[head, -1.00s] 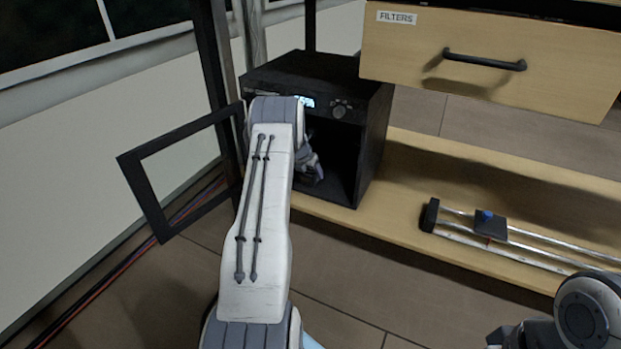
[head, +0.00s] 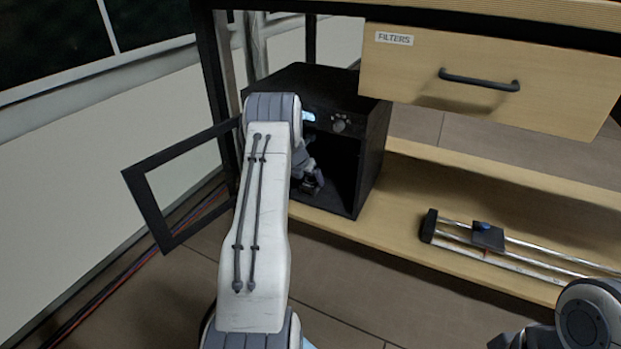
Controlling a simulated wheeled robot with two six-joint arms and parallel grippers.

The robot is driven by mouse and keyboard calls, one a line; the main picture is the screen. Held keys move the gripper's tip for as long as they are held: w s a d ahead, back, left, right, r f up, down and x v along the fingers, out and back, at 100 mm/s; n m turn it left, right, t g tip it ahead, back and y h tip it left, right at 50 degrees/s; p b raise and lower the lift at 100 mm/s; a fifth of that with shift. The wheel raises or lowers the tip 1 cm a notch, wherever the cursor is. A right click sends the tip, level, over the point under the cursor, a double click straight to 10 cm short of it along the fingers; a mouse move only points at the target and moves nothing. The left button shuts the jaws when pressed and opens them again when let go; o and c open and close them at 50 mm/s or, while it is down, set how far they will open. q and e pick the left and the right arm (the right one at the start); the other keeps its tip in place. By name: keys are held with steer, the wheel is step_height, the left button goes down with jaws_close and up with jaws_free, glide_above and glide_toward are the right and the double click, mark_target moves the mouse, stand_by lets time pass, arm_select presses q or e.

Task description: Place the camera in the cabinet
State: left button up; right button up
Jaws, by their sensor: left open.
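The black cabinet (head: 374,150) stands on the wooden lower shelf, with a lit display and a knob on its upper front. Its framed door (head: 150,208) is swung open to the left. My left arm reaches to the cabinet, and my left gripper (head: 312,184) is inside its opening, open and partly hidden behind my arm. A small dark shape shows at the fingertips; I cannot tell whether it is the camera. My right arm shows at the lower right corner, and its fingertips are not clearly visible.
A wooden drawer labelled FILTERS (head: 560,95) with a black handle juts out above right. A slider rail (head: 520,248) with a dark carriage lies on the lower shelf (head: 400,225). Cables run along the floor at left. The shelf between cabinet and rail is clear.

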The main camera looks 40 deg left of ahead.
mark_target(309, 178)
arm_select(q)
steer(key=p+v, duration=0.1)
steer(key=v, duration=0.2)
steer(key=shift+s+r, duration=0.2)
steer(key=shift+r, duration=0.1)
arm_select(e)
step_height(309, 178, up, 2)
steer(key=shift+r, duration=0.1)
arm_select(q)
steer(key=shift+f, duration=0.1)
steer(key=b+x, duration=0.4)
steer(key=x, duration=0.3)
steer(key=shift+f, duration=0.2)
arm_select(e)
step_height(309, 178, down, 5)
arm_select(q)
steer(key=shift+w+r, duration=0.2)
steer(key=shift+r, duration=0.05)
step_height(309, 178, up, 4)
steer(key=p, duration=0.3)
steer(key=shift+s+f+p, duration=0.15)
steer(key=shift+f+p, duration=0.05)
steer(key=shift+p, duration=0.15)
steer(key=shift+s+d+f, duration=0.2)
steer(key=shift+s, duration=0.4)
arm_select(e)
steer(key=shift+r, duration=2.15)
arm_select(q)
steer(key=shift+w, duration=0.1)
